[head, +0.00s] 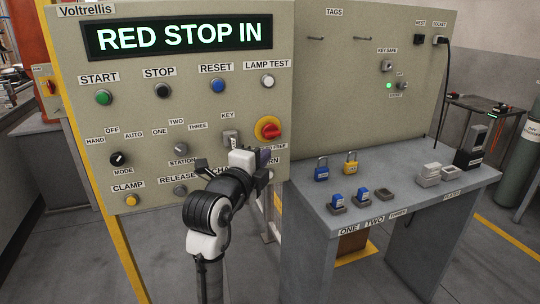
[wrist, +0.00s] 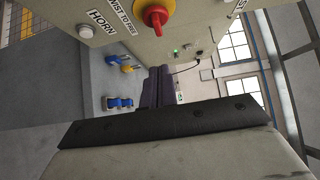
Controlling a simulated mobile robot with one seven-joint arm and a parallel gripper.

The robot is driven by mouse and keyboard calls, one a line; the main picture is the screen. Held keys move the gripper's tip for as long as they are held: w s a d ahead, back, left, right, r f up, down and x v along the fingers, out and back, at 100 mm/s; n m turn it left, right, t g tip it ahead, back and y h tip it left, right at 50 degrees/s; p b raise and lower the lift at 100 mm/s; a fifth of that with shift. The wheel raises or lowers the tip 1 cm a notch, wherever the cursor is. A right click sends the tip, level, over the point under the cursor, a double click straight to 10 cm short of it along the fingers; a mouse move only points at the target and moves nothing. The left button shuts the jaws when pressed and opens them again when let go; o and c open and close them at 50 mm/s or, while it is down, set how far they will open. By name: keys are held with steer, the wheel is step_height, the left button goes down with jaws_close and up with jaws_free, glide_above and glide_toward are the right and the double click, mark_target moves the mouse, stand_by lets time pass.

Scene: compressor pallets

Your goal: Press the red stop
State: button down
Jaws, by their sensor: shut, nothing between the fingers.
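The red stop (head: 270,130) is a red knob on a yellow round base on the panel front, above a partly hidden "twist to free" label. It also shows at the top of the wrist view (wrist: 155,16). The panel's lit display (head: 180,37) reads "RED STOP IN". My gripper (head: 265,157) is shut and empty, just below the red stop in the head view. In the wrist view its dark fingers (wrist: 155,87) are together, with a visible gap between them and the red knob. My arm and gripper hide part of the panel's lower row.
Beside the red stop is a key switch (head: 230,138). Start (head: 103,97), stop (head: 158,98), reset (head: 217,86) and lamp test (head: 267,82) buttons are above. A grey bench (head: 450,186) on the right holds padlocks and small blocks. A horn button (wrist: 85,31) shows in the wrist view.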

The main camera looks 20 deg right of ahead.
steer(key=shift+b+v, duration=0.3)
steer(key=shift+v, duration=1.55)
steer(key=shift+r, duration=0.15)
